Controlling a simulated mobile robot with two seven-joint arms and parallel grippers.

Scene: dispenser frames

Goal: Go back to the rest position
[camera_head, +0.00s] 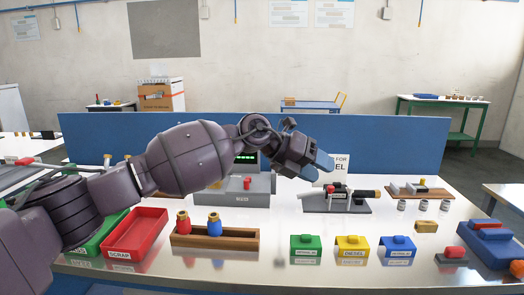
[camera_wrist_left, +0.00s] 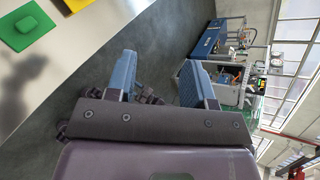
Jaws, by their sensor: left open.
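My left arm reaches in from the left across the head view, above the bench (camera_head: 270,272). My left gripper (camera_head: 322,165) is raised in front of the blue partition, with blue fingers, pointing right and slightly down. In the left wrist view the two blue fingers (camera_wrist_left: 164,75) stand apart with nothing between them. The gripper touches nothing on the bench. My right gripper is not in view.
A grey machine (camera_head: 240,190) is partly behind my arm. A black fixture (camera_head: 338,203) stands below the gripper. Along the front are a red tray (camera_head: 137,236), a wooden rack (camera_head: 214,238), and green (camera_head: 305,243), yellow (camera_head: 352,244) and blue (camera_head: 397,244) boxes.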

